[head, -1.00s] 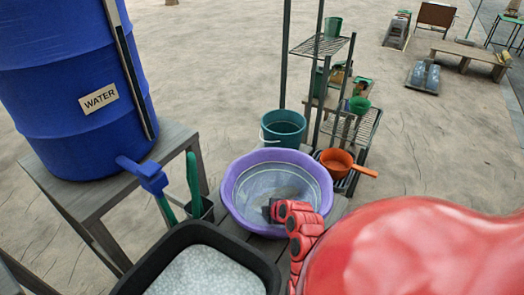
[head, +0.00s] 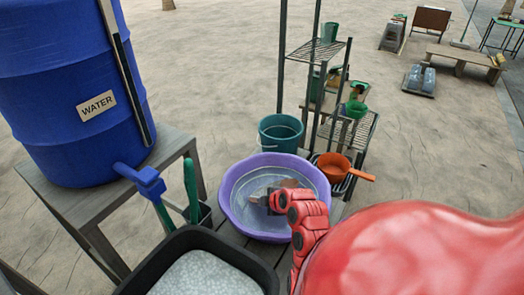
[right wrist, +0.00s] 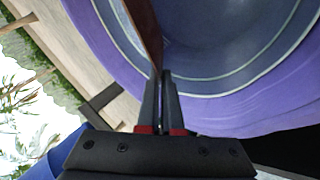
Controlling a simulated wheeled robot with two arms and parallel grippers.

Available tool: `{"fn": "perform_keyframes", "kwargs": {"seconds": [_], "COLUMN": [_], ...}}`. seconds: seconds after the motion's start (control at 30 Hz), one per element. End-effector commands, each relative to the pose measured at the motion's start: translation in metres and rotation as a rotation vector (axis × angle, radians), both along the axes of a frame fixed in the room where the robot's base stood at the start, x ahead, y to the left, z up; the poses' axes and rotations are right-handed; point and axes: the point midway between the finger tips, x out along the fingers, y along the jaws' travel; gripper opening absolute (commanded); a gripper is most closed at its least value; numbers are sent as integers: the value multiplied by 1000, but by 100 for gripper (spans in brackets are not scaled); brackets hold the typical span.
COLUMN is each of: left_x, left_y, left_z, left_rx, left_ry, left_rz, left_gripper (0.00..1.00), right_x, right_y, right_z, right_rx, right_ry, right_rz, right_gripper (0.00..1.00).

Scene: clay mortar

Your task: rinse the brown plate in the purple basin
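The purple basin (head: 228,207) stands on a slatted table in the middle of the head view, with clear-looking water inside. My right gripper (head: 260,201) reaches into the basin from the lower right. A small part of the brown plate (head: 290,183) shows in the basin just beyond the gripper. In the right wrist view, the brown plate (right wrist: 146,30) appears nearly edge-on, its near end between the closed fingers of my right gripper (right wrist: 161,76). The purple basin wall (right wrist: 235,115) curves around it. Whether the plate touches the water is unclear. My left gripper is not in view.
A blue water barrel (head: 65,95) with a tap stands on a grey table at the left. A black tray (head: 255,268) sits in front of the basin. A teal bucket (head: 281,133) and an orange pan (head: 334,166) stand behind it, near a metal shelf (head: 318,48).

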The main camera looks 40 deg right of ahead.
Motion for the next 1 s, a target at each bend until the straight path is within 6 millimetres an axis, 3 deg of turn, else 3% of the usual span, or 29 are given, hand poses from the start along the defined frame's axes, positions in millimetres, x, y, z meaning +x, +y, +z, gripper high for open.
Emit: {"fn": "perform_keyframes", "kwargs": {"seconds": [0.53,1.0], "left_x": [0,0], "left_y": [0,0], "left_z": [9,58], "left_rx": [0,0], "left_ry": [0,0], "left_rz": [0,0], "left_gripper": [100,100], "right_x": [0,0], "right_y": [0,0], "right_z": [63,119], "right_rx": [-4,-1], "right_ry": [-4,-1], "right_rz": [1,0], "right_gripper": [0,0]}}
